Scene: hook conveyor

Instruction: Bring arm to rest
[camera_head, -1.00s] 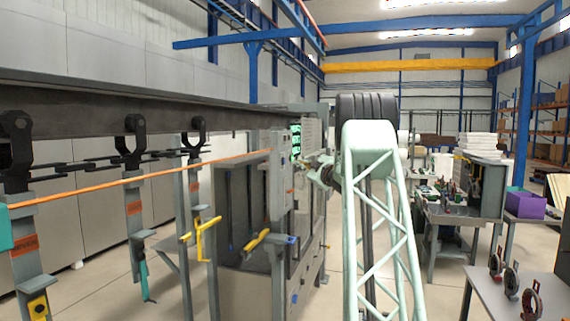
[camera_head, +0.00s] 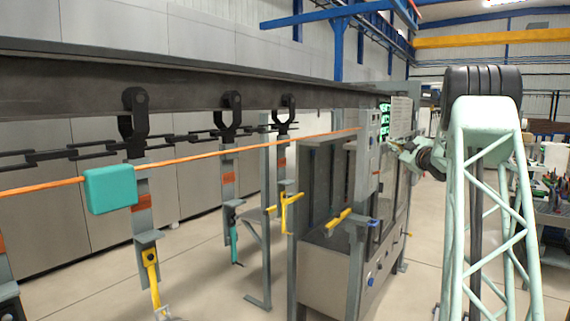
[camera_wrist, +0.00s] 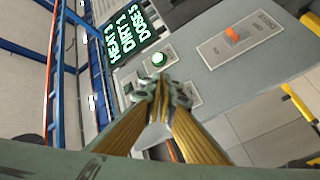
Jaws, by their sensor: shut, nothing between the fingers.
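My arm (camera_head: 490,190) is a pale green lattice link with a black joint on top, at the right of the head view. My gripper (camera_head: 398,148) points left towards the cabinet's control panel (camera_head: 402,117). In the wrist view my gripper (camera_wrist: 160,92) has its two yellow fingers meeting at the tips, shut and empty. The tips appear in front of the panel (camera_wrist: 205,75), just below a lit green button (camera_wrist: 159,58). I cannot tell whether they touch it.
A display (camera_wrist: 125,28) with green text and an orange switch (camera_wrist: 232,34) are on the panel. An overhead rail (camera_head: 190,95) carries hanging hooks (camera_head: 229,115). An orange line (camera_head: 230,150) with a teal box (camera_head: 110,189) runs before it. A cluttered bench (camera_head: 555,205) stands at right.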

